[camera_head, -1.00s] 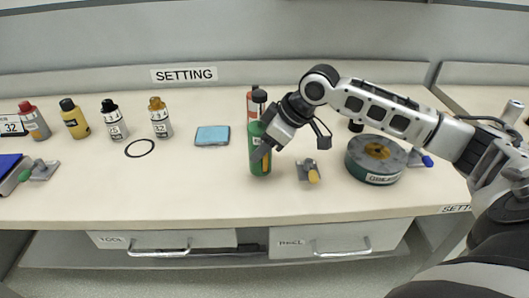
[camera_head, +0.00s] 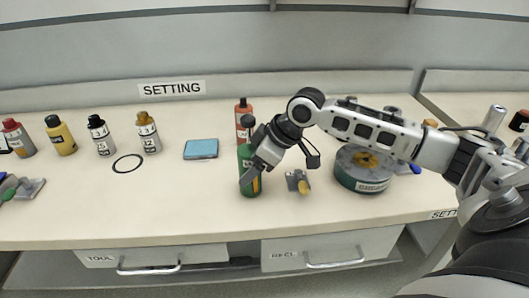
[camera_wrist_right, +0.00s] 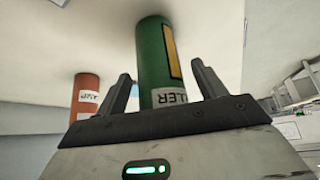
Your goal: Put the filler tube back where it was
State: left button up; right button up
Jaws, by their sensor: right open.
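The filler tube is a green bottle (camera_head: 248,182) with a dark cap, standing upright on the bench in the head view. In the right wrist view the green tube (camera_wrist_right: 155,50) shows a yellow stripe and a white label ending in "LLER". My right gripper (camera_head: 257,174) is at the tube from the right, with its fingers open on either side of it. In the wrist view a gap shows between the tube and the fingers (camera_wrist_right: 161,72). A thin black ring (camera_head: 114,166) lies flat and empty on the bench to the left. My left gripper is out of view.
An orange-red tube (camera_head: 240,109) stands just behind the green one. A blue pad (camera_head: 201,149) lies to its left, a small metal part with a yellow end (camera_head: 299,183) to its right. A round reel (camera_head: 361,171) is farther right. Several bottles (camera_head: 148,139) stand at left.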

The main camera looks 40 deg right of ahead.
jog(key=v, duration=1.1)
jog(key=shift+r, duration=0.25)
jog(key=shift+d, duration=0.1)
jog(key=shift+s, duration=0.1)
